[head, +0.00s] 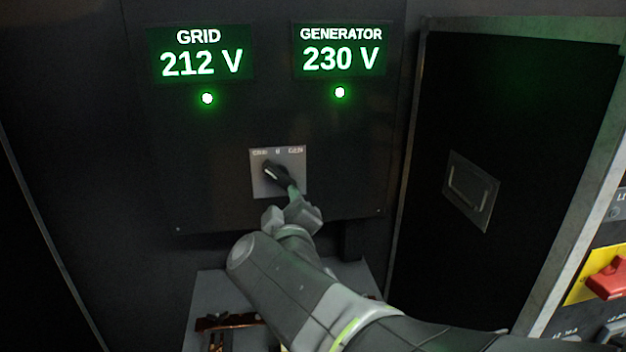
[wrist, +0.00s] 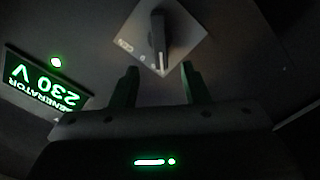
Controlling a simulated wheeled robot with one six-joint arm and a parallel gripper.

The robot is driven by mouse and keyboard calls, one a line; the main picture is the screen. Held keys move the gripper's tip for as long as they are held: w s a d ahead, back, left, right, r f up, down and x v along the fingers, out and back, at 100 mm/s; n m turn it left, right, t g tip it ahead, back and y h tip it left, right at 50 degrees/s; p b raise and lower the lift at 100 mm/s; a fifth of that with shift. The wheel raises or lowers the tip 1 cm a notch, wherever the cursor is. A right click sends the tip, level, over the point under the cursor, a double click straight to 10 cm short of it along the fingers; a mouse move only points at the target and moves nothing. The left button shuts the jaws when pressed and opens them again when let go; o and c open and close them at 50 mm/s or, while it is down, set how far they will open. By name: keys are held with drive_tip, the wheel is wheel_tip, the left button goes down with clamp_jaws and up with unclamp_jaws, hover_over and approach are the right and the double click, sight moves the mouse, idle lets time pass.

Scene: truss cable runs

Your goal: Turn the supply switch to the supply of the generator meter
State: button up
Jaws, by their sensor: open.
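The supply switch is a black knob (head: 277,174) on a light grey square plate (head: 257,187) marked GRID, 0 and GEN. The knob's pale-marked end points up-left to GRID. In the wrist view the knob (wrist: 158,35) and plate (wrist: 187,35) appear turned, just beyond the fingertips. The generator meter (head: 340,50) reads 230 V; it also shows in the wrist view (wrist: 45,82). The grid meter (head: 200,53) reads 212 V. My gripper (wrist: 157,72) is open, its two fingers apart with the knob ahead between them. In the head view my gripper (head: 297,200) partly covers the plate's lower right.
A green lamp (head: 207,98) glows under the grid meter and another (head: 340,92) under the generator meter. A dark door with a recessed handle (head: 469,190) stands at right. A red switch handle on yellow (head: 608,280) is at the far right edge.

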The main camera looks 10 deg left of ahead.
sight(280, 181)
drive_tip(key=b+x, duration=0.2)
drive_tip(key=x, duration=0.8)
drive_tip(key=shift+c, duration=0.4)
clamp_jaws()
